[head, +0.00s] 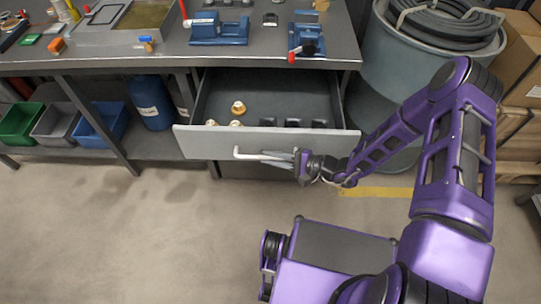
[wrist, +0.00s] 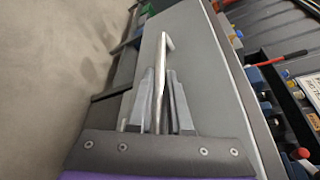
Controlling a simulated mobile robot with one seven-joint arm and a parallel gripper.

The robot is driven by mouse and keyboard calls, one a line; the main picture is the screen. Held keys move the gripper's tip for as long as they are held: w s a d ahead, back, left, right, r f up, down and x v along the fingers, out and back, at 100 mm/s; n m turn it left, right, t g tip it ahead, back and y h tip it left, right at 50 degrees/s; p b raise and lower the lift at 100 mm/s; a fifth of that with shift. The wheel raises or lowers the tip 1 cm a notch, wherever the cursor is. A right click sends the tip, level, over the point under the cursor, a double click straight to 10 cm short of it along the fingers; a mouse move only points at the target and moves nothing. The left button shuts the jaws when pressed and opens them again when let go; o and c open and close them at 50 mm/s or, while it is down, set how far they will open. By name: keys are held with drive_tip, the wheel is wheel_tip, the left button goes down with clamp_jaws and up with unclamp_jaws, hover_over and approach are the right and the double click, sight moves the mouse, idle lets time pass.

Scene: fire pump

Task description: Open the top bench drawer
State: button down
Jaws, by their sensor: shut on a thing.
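The top bench drawer (head: 185,142) is pulled out from under the bench in the head view, with its inside showing. Its light grey front also fills the middle of the wrist view (wrist: 204,75). A pale bar handle (head: 245,154) runs across the front; it shows in the wrist view too (wrist: 160,65). My gripper (head: 285,158) is at the right part of the handle. In the wrist view its two fingers (wrist: 160,100) are on either side of the bar, shut on it. The far right end of the handle is hidden by my gripper.
Small orange-and-white parts (head: 238,107) and dark blocks (head: 293,123) lie inside the drawer. The bench top (head: 270,50) carries blue vises and tools. A grey hose drum (head: 385,75) stands at the right. Bins (head: 100,122) sit on the lower shelf. The floor in front is clear.

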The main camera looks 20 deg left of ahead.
drive_tip(key=shift+d, duration=0.1)
drive_tip(key=c, duration=0.8)
unclamp_jaws()
drive_tip(key=shift+c, duration=0.2)
drive_tip(key=v, duration=1.7)
drive_tip(key=shift+d, duration=0.15)
drive_tip(key=shift+r, duration=0.15)
